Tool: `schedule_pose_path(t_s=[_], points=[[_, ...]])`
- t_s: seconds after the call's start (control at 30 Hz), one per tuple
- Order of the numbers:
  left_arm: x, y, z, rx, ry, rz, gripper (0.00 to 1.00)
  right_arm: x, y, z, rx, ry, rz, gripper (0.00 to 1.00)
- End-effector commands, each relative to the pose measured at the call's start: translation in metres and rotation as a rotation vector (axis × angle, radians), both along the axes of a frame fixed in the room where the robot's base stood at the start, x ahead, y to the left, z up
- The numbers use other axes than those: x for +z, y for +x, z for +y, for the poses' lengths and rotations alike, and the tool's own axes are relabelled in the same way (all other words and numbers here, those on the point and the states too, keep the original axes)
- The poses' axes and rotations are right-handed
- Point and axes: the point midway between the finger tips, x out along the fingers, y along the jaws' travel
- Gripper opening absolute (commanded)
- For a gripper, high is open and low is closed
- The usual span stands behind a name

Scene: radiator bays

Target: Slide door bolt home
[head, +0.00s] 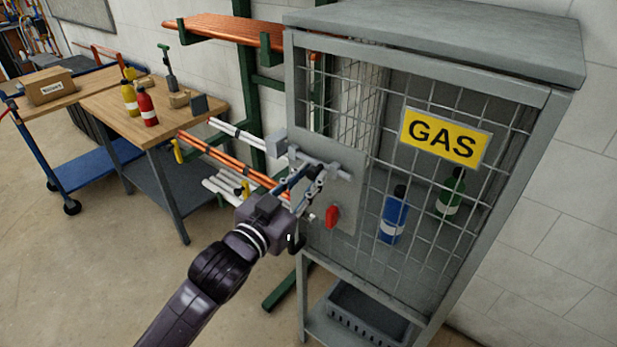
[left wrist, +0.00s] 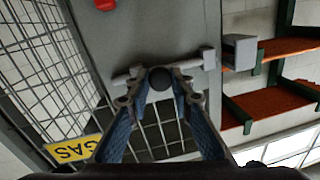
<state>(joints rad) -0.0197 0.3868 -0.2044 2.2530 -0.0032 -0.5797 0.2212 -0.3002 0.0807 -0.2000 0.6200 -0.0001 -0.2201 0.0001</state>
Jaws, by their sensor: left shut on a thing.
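The grey door bolt (head: 335,171) lies across a plate on the mesh door of the gas cabinet. In the left wrist view the bolt bar (left wrist: 187,66) runs sideways, with a dark round knob (left wrist: 160,79) at its middle. The grey keeper block (head: 277,143) sits on the frame side; it also shows in the left wrist view (left wrist: 239,51). My right gripper is not in view.
A red part (head: 332,216) sits below the bolt on the door plate. Blue (head: 393,215) and green (head: 451,193) bottles stand behind the mesh, near a yellow GAS sign (head: 445,137). A pipe rack (head: 243,60) stands left of the cabinet, with a wooden workbench (head: 200,107) beyond.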

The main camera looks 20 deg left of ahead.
Motion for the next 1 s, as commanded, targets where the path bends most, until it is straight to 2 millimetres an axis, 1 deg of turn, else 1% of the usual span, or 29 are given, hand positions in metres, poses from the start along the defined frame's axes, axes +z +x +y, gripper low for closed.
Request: schedule_pose_path(t_s=[0.2,0.27,0.4,0.53,0.63,0.87,0.9,1.0], points=[[0.0,0.001,0.003,0.0,0.002,0.001,0.0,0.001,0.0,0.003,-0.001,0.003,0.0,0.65],[-0.001,0.004,0.01,0.002,0.005,0.003,0.0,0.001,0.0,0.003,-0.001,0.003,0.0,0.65],[-0.002,0.012,0.031,0.002,0.007,0.003,0.0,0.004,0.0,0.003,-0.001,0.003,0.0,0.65],[-0.001,0.016,0.044,0.002,0.005,0.003,0.0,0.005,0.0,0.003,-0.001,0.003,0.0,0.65],[-0.001,0.017,0.048,0.003,0.002,0.001,0.0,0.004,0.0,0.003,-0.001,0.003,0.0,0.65],[0.0,0.018,0.049,0.005,0.003,0.0,0.0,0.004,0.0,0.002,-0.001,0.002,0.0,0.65],[0.0,0.018,0.049,0.005,0.003,0.0,0.25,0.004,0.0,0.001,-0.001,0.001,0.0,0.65],[0.0,0.018,0.048,0.004,0.002,0.0,0.36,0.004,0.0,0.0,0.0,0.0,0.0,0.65]])
